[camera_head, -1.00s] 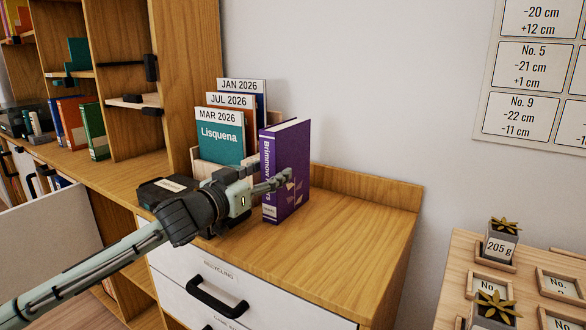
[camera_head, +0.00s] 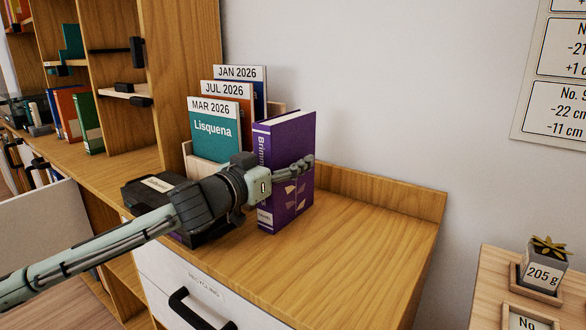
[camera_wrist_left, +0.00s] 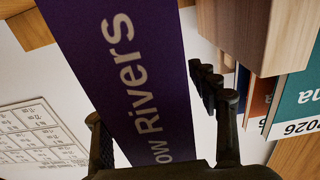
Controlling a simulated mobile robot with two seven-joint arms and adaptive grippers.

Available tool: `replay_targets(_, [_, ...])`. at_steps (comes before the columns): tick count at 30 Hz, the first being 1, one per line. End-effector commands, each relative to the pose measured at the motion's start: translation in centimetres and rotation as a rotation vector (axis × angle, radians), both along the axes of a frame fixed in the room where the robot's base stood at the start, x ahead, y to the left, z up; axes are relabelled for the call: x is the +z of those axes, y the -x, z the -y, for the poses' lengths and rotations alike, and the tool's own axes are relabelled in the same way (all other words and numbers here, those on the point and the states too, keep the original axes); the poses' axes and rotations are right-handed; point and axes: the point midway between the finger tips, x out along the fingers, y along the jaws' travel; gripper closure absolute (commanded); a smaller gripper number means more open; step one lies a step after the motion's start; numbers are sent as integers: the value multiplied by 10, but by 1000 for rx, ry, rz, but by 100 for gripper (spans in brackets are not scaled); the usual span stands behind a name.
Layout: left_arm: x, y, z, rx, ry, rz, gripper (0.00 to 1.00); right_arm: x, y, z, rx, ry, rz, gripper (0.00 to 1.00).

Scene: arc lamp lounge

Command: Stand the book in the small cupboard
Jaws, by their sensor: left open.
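The purple book (camera_head: 288,200) stands upright on the wooden cabinet top, with its titled spine towards my left arm. My left gripper (camera_head: 288,172) is open around the book, one finger across its right cover; the other finger is hidden in the head view. In the left wrist view the book's spine (camera_wrist_left: 135,75) runs between the two open fingers (camera_wrist_left: 165,125); contact is unclear. I cannot tell which compartment is the small cupboard; a shelf unit with open compartments (camera_head: 120,125) stands at the left. My right gripper is out of view.
A holder with dated volumes, the front one teal (camera_head: 214,133), stands just left of the book. A black tray (camera_head: 150,190) lies under my left arm. The cabinet top (camera_head: 370,225) right of the book is clear. A side table (camera_head: 490,285) stands at the lower right.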

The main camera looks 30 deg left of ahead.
Motion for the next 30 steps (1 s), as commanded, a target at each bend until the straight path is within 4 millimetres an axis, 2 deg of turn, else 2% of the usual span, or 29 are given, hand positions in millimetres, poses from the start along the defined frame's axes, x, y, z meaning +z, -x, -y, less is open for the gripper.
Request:
replay_targets(4, [0,0,0,0,0,0,40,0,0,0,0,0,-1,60])
replay_targets(5, [0,0,0,0,0,0,42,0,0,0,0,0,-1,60])
replay_targets(19, [0,0,0,0,0,0,100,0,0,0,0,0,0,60])
replay_targets(30, [4,0,0,0,-1,6,100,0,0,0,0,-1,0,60])
